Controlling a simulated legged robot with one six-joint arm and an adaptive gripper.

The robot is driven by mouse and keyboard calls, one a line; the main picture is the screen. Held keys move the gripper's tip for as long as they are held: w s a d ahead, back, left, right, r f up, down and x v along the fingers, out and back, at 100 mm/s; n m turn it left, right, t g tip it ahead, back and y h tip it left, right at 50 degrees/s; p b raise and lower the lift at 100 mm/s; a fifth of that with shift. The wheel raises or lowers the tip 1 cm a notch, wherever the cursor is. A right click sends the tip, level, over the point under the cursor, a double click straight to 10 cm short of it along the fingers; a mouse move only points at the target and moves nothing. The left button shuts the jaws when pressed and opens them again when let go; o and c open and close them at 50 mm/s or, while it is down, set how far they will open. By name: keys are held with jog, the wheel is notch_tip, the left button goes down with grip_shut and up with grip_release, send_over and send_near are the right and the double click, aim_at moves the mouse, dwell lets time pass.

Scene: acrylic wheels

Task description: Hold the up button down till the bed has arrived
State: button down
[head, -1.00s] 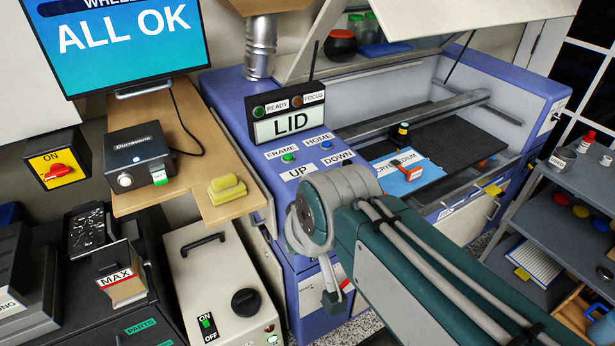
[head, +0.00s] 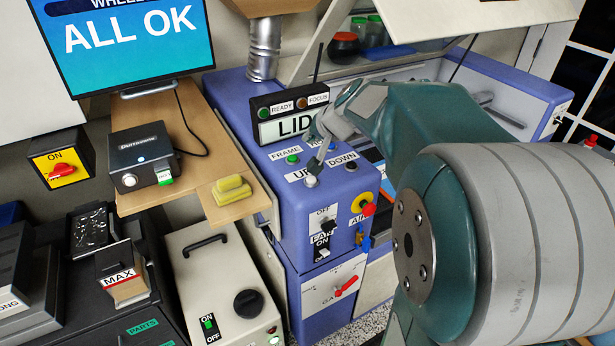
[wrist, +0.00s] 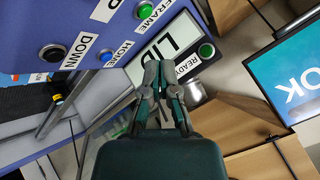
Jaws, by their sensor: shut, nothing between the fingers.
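The pale UP button (head: 311,181) is on the blue machine's control panel, below its UP label (head: 302,173). My gripper (head: 315,165) is shut and empty, its tips pointing down just above this button; whether they touch it I cannot tell. In the wrist view the shut fingers (wrist: 162,68) show in front of the LID display, and the UP button is out of the picture. The dark DOWN button (head: 351,166) is to the right. The bed is mostly hidden behind my arm in the head view; a dark part of it (wrist: 15,102) shows in the wrist view.
The green FRAME button (head: 292,160) and blue HOME button (wrist: 106,55) are close by. The LID display (head: 290,126) stands behind the panel. A red and yellow stop knob (head: 367,208) and FAN switch (head: 326,226) are on the front. A yellow sponge (head: 231,189) lies on the wooden shelf.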

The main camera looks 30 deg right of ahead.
aim_at(312, 180)
jog(key=shift+d+f, duration=0.15)
jog(key=shift+f, duration=4.3)
jog(key=shift+f, duration=0.1)
jog(key=shift+s+f, duration=0.1)
jog(key=shift+f, duration=0.1)
